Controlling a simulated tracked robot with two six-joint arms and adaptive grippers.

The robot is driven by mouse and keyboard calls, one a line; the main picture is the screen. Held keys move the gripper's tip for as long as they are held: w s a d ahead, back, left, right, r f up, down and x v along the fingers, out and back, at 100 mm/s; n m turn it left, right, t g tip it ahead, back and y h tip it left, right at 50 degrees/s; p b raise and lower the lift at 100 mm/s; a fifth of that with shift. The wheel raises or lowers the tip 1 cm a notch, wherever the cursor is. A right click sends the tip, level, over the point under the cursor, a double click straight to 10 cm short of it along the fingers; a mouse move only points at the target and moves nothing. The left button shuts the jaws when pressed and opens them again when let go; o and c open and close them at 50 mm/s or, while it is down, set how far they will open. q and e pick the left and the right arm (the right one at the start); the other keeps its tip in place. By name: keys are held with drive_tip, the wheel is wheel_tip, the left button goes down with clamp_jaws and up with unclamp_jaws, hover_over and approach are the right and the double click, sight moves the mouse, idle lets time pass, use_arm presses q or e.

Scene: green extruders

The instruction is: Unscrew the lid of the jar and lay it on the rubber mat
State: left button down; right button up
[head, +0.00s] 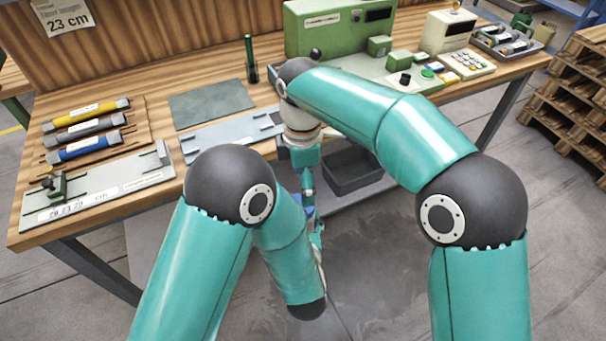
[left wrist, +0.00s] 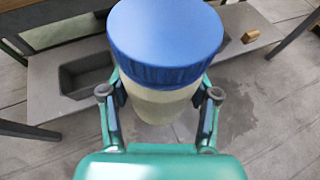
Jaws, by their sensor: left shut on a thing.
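The jar (left wrist: 160,107) has a pale, cloudy body and a wide blue lid (left wrist: 165,40), which sits on its top. My left gripper (left wrist: 161,95) is shut on the jar's body, one finger on each side below the lid. In the head view the jar is mostly hidden by my arms; a bit of the blue lid (head: 308,212) shows. My right gripper (head: 307,182) points down above the lid, small and partly covered; its fingers are unclear. The rubber mat (head: 210,103), a dark grey-green sheet, lies bare on the bench.
Left on the bench are a tray of yellow, grey and blue rolls (head: 87,130) and a measuring fixture (head: 100,187). A dark bin (head: 352,172) sits below.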

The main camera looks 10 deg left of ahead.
drive_tip(key=m, duration=0.4)
drive_tip(key=shift+r+m, duration=0.1)
drive_tip(key=shift+m, duration=0.2)
drive_tip(key=m, duration=0.4)
drive_tip(key=shift+s+r, duration=0.1)
drive_tip(key=shift+r, duration=0.05)
drive_tip(key=m, duration=0.5)
drive_tip(key=shift+s+a+r, duration=0.1)
drive_tip(key=shift+r, duration=0.3)
drive_tip(key=shift+r+m+t, duration=0.1)
drive_tip(key=shift+m+t, duration=0.2)
drive_tip(key=shift+m, duration=0.1)
drive_tip(key=shift+s+r, duration=0.2)
drive_tip(key=shift+r, duration=0.2)
drive_tip(key=shift+s+f, duration=0.1)
drive_tip(key=shift+f, duration=0.25)
wheel_tip(320, 180, down, 7)
drive_tip(key=shift+a+r, duration=0.1)
